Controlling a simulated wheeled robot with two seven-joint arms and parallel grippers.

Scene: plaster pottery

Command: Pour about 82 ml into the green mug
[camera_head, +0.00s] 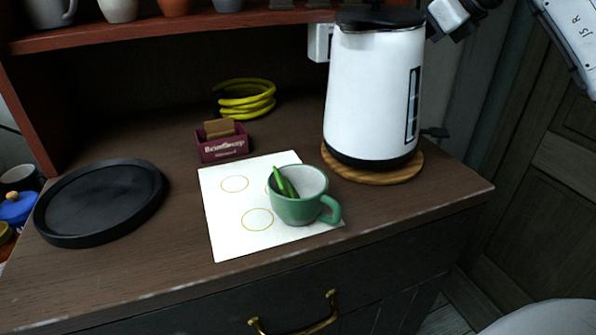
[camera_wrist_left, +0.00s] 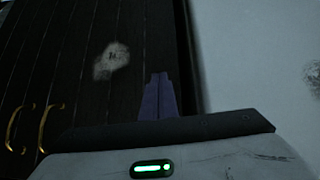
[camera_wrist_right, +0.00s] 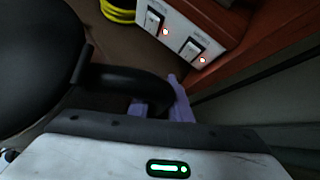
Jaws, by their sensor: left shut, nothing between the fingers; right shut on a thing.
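The green mug (camera_head: 294,211) stands upright on a white sheet (camera_head: 231,238), its handle toward the lower right. A bright green, elongated thing (camera_head: 284,184) shows inside it. The white kettle (camera_head: 368,95), with a black lid, stands upright on a round wooden board (camera_head: 345,171) behind and right of the mug. My right gripper (camera_wrist_right: 162,103) is shut on the kettle's black handle (camera_wrist_right: 128,83), seen in the right wrist view; the contact is partly hidden. My left gripper (camera_wrist_left: 158,92) is shut and empty in front of dark wood, and is out of the head view.
A black round tray (camera_head: 101,201) lies at the left. A maroon box (camera_head: 224,148) and yellow coiled rings (camera_head: 245,98) sit at the back, under a shelf (camera_head: 178,32) with pots. A switch panel (camera_wrist_right: 185,30) is near my right gripper. The front left of the counter is clear.

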